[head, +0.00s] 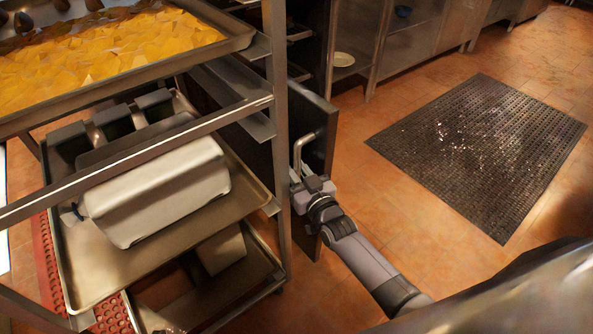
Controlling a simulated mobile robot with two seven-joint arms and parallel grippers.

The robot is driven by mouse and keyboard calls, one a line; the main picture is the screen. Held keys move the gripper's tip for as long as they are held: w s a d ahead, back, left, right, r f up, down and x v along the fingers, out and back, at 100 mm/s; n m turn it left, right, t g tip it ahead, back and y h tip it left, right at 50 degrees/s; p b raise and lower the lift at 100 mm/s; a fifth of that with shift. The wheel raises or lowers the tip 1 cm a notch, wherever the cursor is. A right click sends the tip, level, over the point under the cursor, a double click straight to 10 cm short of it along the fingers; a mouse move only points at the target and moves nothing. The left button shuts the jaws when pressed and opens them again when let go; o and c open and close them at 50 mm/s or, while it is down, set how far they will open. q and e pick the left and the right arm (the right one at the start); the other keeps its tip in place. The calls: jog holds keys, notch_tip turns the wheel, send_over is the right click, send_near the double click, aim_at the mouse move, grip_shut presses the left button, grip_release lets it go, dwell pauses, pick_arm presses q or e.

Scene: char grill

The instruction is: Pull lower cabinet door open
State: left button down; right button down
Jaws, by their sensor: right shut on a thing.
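The lower cabinet door (324,145) is a dark upright panel behind the rack's corner post, near the middle of the head view. It appears to stand out from the cabinet front, partly open. Its curved metal handle (300,147) is on the left face. My right gripper (303,183) is shut on the lower part of this handle, with its arm coming in from the lower right. The post and shelves hide much of the cabinet. My left gripper is not in view.
A metal rack post (277,130) stands close left of the door and gripper. The rack holds trays, a white container (165,190) and yellow food (110,65). A black floor mat (480,150) lies right. The tiled floor between is clear.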

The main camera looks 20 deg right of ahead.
jog(key=shift+s+d+f, duration=0.1)
jog(key=c, duration=1.3)
grip_release()
jog(key=shift+o, duration=0.9)
jog(key=shift+s, duration=0.1)
jog(key=s+d+p, duration=0.1)
jog(key=s, duration=0.6)
jog(key=shift+d+p, duration=0.15)
jog(key=shift+p, duration=0.25)
